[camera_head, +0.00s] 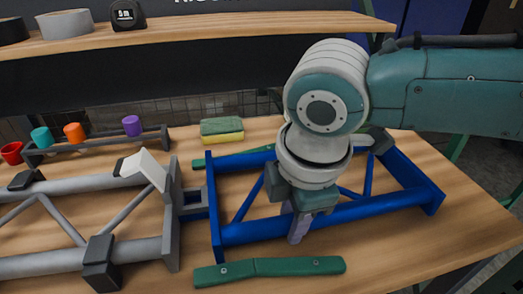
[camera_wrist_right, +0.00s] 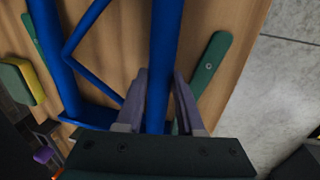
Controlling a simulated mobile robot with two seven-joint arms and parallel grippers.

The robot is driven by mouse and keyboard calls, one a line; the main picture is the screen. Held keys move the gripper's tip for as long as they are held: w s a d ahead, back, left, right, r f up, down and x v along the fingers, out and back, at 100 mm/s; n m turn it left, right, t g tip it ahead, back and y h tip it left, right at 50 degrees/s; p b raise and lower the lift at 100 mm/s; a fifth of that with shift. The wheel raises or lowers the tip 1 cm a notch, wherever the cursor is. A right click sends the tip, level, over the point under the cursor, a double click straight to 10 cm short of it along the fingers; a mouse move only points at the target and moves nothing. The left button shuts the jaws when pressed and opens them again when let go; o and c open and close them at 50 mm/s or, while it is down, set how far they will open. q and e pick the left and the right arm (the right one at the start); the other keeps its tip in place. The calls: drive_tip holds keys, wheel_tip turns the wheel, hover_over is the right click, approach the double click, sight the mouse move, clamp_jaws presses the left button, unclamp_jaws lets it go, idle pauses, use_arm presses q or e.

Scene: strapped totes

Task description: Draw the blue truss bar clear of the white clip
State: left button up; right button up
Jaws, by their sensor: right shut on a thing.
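The blue truss bar (camera_head: 340,214) lies on the table with its left end plate close to the grey truss (camera_head: 85,250). A short blue and dark joint piece shows between the two end plates. The white clip (camera_head: 148,169) sits tilted at the top of the grey truss's right end. My right gripper (camera_head: 299,228) is shut on the near tube of the blue truss bar, left of its middle. In the right wrist view the blue tube (camera_wrist_right: 164,60) runs between the two fingers (camera_wrist_right: 160,84). My left gripper is not in view.
A green strap bar (camera_head: 270,269) lies in front of the blue truss, another (camera_head: 250,157) behind it. A sponge (camera_head: 222,130) and a rack (camera_head: 100,145) with coloured cups stand at the back. A shelf (camera_head: 200,31) crosses above. The table is clear to the right.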

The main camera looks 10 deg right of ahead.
clamp_jaws()
idle(0.8)
